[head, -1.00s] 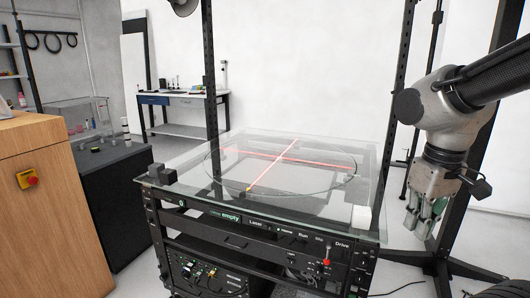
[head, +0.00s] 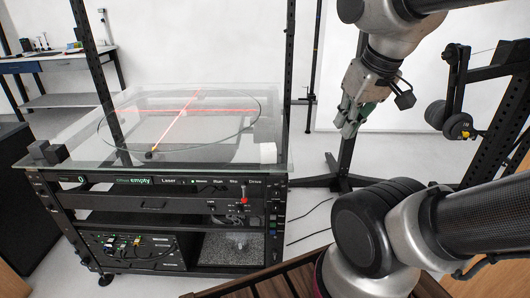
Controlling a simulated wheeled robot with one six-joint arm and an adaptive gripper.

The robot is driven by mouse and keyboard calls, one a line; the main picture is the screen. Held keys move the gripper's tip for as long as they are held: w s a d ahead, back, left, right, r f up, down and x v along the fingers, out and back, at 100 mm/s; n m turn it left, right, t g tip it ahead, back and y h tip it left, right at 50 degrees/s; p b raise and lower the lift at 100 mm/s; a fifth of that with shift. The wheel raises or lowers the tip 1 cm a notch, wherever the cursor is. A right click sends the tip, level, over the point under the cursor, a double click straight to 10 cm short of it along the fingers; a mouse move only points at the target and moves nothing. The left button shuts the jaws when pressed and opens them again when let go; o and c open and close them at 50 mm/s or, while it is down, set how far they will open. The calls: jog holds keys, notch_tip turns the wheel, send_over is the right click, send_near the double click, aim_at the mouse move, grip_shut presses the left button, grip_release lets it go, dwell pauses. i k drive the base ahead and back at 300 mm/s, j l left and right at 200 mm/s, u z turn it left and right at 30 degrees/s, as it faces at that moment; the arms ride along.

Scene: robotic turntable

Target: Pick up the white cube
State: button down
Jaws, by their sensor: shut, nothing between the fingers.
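The white cube (head: 268,153) sits on the glass top near the right front corner of the turntable rig (head: 240,160). My gripper (head: 347,128) hangs in the air to the right of the rig, pointing down, apart from the cube. Its greenish fingers are shut with nothing between them. The round turntable outline with red laser lines (head: 185,115) lies on the glass, left of the cube.
A small black block (head: 47,152) sits on the glass at the front left corner. Dark upright posts stand at the rig's back corners. A black stand (head: 345,165) is on the floor behind my gripper. A weight rack (head: 470,110) stands at the right.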

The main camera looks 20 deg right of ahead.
aim_at(267, 150)
jog(key=i+l+z, duration=0.1)
jog(key=z, duration=0.25)
jog(key=i+z, duration=0.35)
